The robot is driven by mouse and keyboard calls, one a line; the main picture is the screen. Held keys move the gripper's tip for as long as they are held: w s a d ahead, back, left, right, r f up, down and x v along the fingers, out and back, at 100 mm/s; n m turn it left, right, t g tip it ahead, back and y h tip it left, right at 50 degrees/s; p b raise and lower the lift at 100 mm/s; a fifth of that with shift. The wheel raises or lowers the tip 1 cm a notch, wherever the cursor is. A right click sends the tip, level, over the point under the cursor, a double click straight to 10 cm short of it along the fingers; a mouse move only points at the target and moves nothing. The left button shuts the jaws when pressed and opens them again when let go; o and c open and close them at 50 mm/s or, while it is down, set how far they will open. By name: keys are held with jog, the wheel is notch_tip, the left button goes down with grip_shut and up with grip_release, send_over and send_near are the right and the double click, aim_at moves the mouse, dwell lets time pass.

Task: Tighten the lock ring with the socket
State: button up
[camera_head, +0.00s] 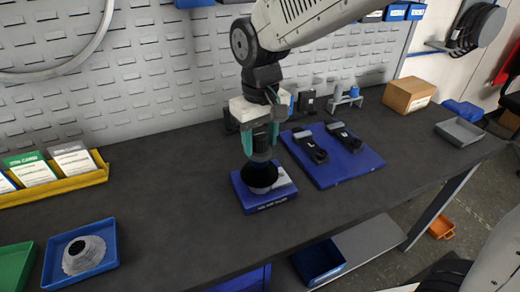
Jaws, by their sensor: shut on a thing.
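My gripper (261,143) has teal fingers and points down over the middle of the bench. It is shut on a dark upright cylinder, seemingly the socket (260,155). The socket's lower end meets or hangs just above a black round, cup-like part (262,179) on a blue block (257,205). I cannot tell whether they touch. I cannot make out a separate lock ring; the socket and the black part hide the spot. A grey cassette-like cone of sprockets (84,254) lies in a blue tray (52,272) at the front left.
A blue mat (345,177) with two black tools (310,146) lies right of the block. A cardboard box (408,95) and a grey tray (459,131) stand farther right. A yellow card holder (60,188) is at left. The bench's middle left is clear.

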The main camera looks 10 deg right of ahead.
jog(key=shift+f, duration=0.9)
dwell(0.5)
jog(key=o, duration=0.5)
jog(key=c, duration=0.5)
jog(key=m, duration=0.6)
jog(key=shift+a+f, duration=0.1)
